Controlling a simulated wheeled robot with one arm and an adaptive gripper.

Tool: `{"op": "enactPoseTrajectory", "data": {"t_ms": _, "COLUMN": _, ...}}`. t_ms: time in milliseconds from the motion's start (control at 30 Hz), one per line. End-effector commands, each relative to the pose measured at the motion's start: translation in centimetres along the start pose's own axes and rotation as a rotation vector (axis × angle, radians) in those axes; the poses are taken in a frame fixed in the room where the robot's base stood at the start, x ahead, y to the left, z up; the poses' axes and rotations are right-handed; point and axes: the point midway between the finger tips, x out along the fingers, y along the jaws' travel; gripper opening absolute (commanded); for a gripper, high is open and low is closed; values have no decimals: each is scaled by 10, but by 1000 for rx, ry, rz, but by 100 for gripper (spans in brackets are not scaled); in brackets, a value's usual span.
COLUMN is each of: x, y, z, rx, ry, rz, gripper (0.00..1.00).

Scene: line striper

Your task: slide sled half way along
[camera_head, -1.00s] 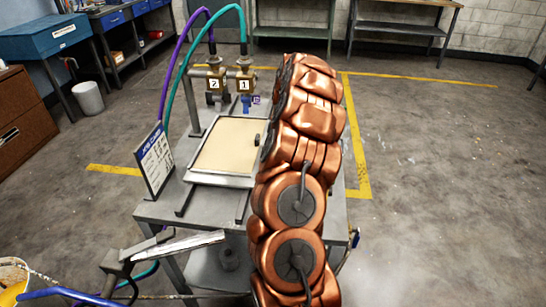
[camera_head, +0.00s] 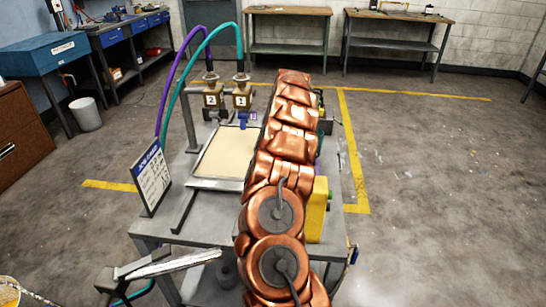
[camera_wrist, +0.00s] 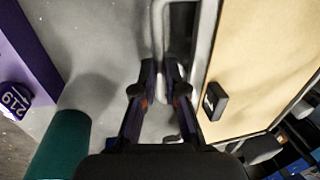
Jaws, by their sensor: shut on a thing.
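The sled (camera_head: 214,184) is a flat grey-framed tray with a cream panel. It lies on dark rails (camera_head: 183,212) on the grey table, in front of the valves. Its right part is hidden behind my copper arm. The wrist view shows the cream panel (camera_wrist: 262,60) at the right, with a small black block on it. My gripper (camera_wrist: 164,92) is shut on a grey bar (camera_wrist: 172,75) beside the sled's frame. I cannot tell how the bar joins the sled. My gripper is hidden in the head view.
Brass valves marked 2 (camera_head: 212,100) and 1 (camera_head: 241,97), with purple and teal hoses, stand behind the sled. A sign card (camera_head: 152,178) stands at the left. A yellow box (camera_head: 316,210) is right of my arm. Open floor lies further right.

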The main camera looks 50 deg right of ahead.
Motion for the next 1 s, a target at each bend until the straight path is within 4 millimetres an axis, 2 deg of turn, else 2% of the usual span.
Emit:
{"op": "enactPoseTrajectory", "data": {"t_ms": 200, "x": 4, "y": -2, "z": 2, "rx": -3, "ry": -7, "rz": -1, "gripper": 0}}
{"op": "enactPoseTrajectory", "data": {"t_ms": 233, "x": 4, "y": -2, "z": 2, "rx": -3, "ry": -7, "rz": -1, "gripper": 12}}
{"op": "enactPoseTrajectory", "data": {"t_ms": 467, "x": 2, "y": 0, "z": 1, "rx": -1, "ry": -5, "rz": 0, "gripper": 36}}
{"op": "enactPoseTrajectory", "data": {"t_ms": 800, "x": -1, "y": 0, "z": 0, "rx": 0, "ry": -2, "rz": 0, "gripper": 37}}
{"op": "enactPoseTrajectory", "data": {"t_ms": 1000, "x": -22, "y": 0, "z": 0, "rx": 0, "ry": 0, "rz": 0, "gripper": 37}}
